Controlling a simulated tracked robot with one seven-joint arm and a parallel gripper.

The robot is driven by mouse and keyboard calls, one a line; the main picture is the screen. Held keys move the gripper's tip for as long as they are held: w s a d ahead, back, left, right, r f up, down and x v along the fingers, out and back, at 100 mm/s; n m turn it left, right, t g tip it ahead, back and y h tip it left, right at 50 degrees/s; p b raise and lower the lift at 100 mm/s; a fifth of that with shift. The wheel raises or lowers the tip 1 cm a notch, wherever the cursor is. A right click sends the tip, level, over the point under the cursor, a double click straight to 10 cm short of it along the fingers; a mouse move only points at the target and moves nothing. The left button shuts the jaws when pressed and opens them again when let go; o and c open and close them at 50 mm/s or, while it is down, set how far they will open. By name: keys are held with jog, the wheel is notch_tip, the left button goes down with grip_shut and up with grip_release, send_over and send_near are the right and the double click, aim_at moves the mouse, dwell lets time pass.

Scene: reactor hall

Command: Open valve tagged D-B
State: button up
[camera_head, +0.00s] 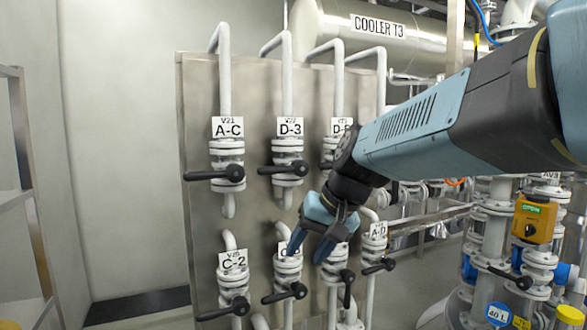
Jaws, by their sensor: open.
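A tag in the top row (341,126) starts with "D-"; its last letter looks like a B but is partly covered by my arm. The grey flanged valve under that tag (329,147) is mostly hidden behind my arm. A bit of its black lever (326,166) shows at the left, roughly level. My gripper (305,257) is open and points downward, in front of the lower valve row and below the D-B valve.
Top-row valves A-C (228,150) and D-3 (288,147) have levers pointing left. Lower valves include C-2 (233,280) and A-D (375,245); one lower lever (347,293) hangs down. A shelf rack (22,130) stands left; pipework with an orange box (534,219) stands right.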

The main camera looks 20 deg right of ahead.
jog(key=w+d+r+m+t+y, duration=0.1)
jog(key=w+d+r+m+y, duration=0.15)
jog(key=w, duration=0.35)
jog(key=m+t+y, duration=0.1)
jog(key=m+t, duration=0.7)
jog(key=t, duration=0.1)
send_near(323, 167)
jog(key=d, duration=0.3)
jog(key=x, duration=1.3)
jog(key=shift+w, duration=0.15)
jog(key=shift+c, duration=0.4)
grip_shut()
